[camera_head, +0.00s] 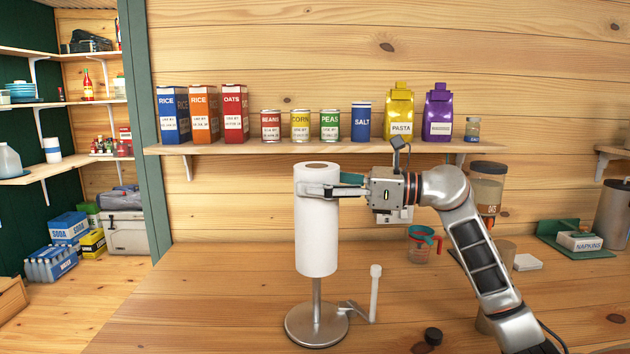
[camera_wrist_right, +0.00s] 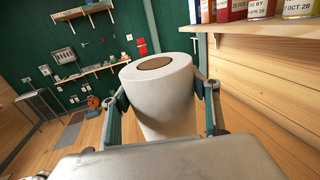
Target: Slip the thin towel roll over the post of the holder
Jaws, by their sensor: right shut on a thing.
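The white towel roll (camera_head: 316,235) is upright, with a brown core hole at its top. My right gripper (camera_head: 318,189) is shut on the roll near its upper end, coming from the right. In the right wrist view the roll (camera_wrist_right: 160,100) stands between the two fingers. The holder's round metal base (camera_head: 317,325) stands on the wooden counter directly below. Its post (camera_head: 317,292) shows only between the roll's bottom and the base; I cannot tell whether the roll is around the post or in front of it. No post tip shows at the core's top. My left gripper is out of view.
The holder's side arm (camera_head: 374,292) rises just right of the post. A wall shelf (camera_head: 300,146) with boxes and cans is behind the roll. The counter's left part is clear.

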